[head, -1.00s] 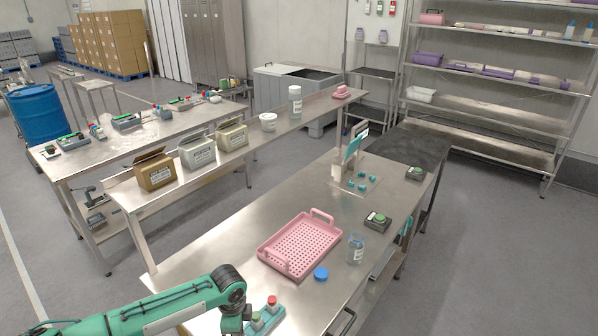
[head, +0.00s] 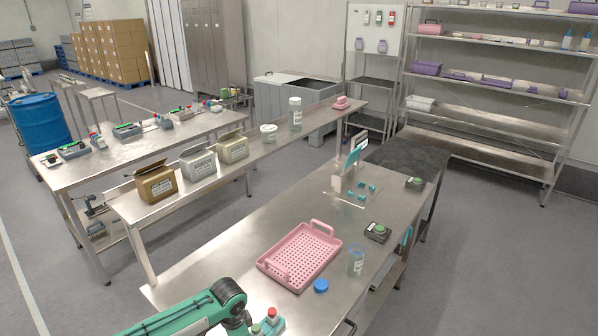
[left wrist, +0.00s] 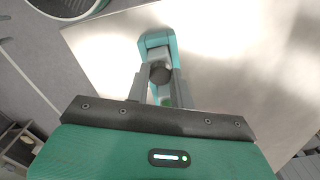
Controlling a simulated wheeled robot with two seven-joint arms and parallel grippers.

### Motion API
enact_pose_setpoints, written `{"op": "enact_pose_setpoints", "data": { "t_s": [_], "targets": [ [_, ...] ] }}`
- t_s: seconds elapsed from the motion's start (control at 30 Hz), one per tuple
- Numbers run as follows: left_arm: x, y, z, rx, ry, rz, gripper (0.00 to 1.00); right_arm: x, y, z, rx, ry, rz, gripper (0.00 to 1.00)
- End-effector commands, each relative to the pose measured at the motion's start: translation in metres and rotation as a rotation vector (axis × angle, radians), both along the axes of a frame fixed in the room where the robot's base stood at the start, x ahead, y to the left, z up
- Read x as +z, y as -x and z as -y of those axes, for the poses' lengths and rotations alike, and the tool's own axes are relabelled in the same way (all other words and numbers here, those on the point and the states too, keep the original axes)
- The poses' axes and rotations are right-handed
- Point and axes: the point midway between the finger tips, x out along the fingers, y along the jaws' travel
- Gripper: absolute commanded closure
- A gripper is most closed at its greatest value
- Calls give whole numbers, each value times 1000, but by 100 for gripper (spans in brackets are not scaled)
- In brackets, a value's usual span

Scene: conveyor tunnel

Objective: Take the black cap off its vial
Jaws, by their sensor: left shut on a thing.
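A dark round cap (left wrist: 160,72) shows between the two grey fingers of my left gripper (left wrist: 159,80) in the left wrist view. The gripper is shut on this black cap. A teal rack (left wrist: 156,41) lies just beyond and below it; the vial body under the cap is hidden, so I cannot tell if the two are joined. In the head view the rack (head: 276,327) is at the bottom edge, with a red cap (head: 272,312) and a green cap (head: 256,328) showing beside my left arm. My right gripper is not in view.
A pink perforated tray (head: 300,257), a blue lid (head: 320,286) and a clear jar (head: 356,261) stand on the steel bench beyond the rack. A box with a green button (head: 377,231) is farther right. Bare bench lies left of the tray.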

Motion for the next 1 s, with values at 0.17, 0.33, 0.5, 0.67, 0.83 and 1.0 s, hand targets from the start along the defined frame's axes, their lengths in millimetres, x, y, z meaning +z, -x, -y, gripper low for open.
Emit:
{"op": "enact_pose_setpoints", "data": {
  "t_s": [0.17,0.33,0.5,0.67,0.83,1.0],
  "targets": [
    [0,0,1,153,2,0,100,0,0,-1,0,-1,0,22],
    [1,0,0,176,2,1,100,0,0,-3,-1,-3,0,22],
    [1,0,0,178,2,1,100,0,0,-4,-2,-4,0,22],
    [0,0,1,304,3,-1,100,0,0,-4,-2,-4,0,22],
    [0,0,1,520,3,-1,100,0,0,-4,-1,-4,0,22],
    [1,0,1,620,3,1,100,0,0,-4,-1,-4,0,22]
  ]
}}
